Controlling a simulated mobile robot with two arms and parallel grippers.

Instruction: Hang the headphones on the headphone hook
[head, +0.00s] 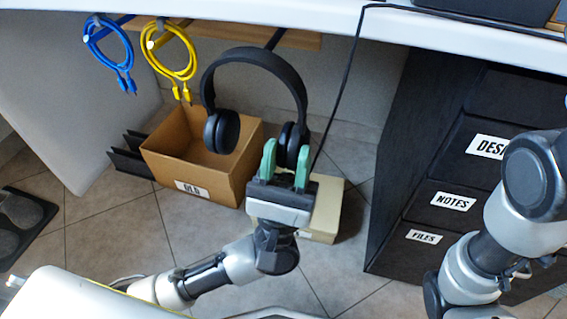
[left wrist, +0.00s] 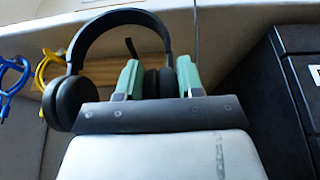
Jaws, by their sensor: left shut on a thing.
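The black headphones (head: 288,72) are upright, with the headband arched at the top. My left gripper (head: 285,160) is shut on their right-hand ear cup, which shows between the green fingers; the other ear cup hangs free. The headphones show in the left wrist view (left wrist: 92,34), with the left gripper (left wrist: 157,82) around the same cup. The dark headphone hook (head: 275,38) juts from under the wooden board, by the top of the headband. In the left wrist view the hook's end (left wrist: 131,47) appears inside the headband loop. I cannot tell whether they touch. My right gripper is out of view.
A blue cable (head: 99,50) and a yellow cable (head: 185,55) hang from hooks on the wooden board (head: 225,33) to the left. A cardboard box (head: 215,178) stands on the floor below. Dark drawers (head: 415,150) stand at right, and a black cord (head: 345,80) hangs between.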

